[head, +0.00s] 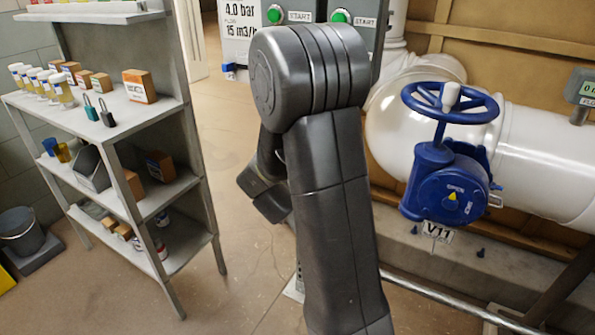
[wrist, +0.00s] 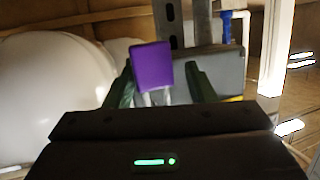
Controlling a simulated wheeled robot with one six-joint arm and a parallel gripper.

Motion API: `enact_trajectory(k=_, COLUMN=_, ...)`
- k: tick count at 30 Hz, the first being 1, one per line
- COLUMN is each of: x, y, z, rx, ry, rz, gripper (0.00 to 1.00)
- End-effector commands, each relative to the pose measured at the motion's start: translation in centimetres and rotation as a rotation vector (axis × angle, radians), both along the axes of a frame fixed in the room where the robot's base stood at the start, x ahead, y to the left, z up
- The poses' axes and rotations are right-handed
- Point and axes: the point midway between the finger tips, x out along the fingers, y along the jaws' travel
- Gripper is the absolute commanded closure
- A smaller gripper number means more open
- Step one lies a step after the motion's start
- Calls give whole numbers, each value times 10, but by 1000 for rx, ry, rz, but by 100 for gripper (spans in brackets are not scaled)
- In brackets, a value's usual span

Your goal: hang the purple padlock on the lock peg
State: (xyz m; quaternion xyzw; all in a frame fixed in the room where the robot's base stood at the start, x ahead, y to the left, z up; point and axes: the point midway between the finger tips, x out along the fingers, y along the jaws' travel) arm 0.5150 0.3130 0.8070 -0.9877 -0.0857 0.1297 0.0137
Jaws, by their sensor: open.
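The purple padlock (wrist: 152,67) shows in the wrist view between the two dark green fingers of my gripper (wrist: 160,72). Its body is at the top in the picture, and its pale shackle points down toward the palm. My gripper is open, with a clear gap between the padlock and the right finger. The left finger is close to the padlock's edge; I cannot tell if they touch. I cannot make out the lock peg or what holds the padlock. In the head view, my arm hides the padlock and the gripper's fingers.
A shelf (head: 150,110) at the left bears a teal padlock (head: 92,112), a dark padlock (head: 106,117), bottles and boxes. A blue valve (head: 445,185) with a handwheel and a white pipe (head: 540,150) stand at the right. Floor is clear between shelf and arm.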

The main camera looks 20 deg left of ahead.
Motion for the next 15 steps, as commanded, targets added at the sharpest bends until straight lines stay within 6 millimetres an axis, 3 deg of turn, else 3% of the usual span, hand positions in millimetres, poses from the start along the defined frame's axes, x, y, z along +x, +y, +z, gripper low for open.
enact_trajectory(k=7, x=-17, y=-5, z=5, rx=-1, ry=1, rz=-6, gripper=38)
enact_trajectory(k=15, x=-77, y=-12, z=23, rx=-1, ry=-1, rz=3, gripper=38)
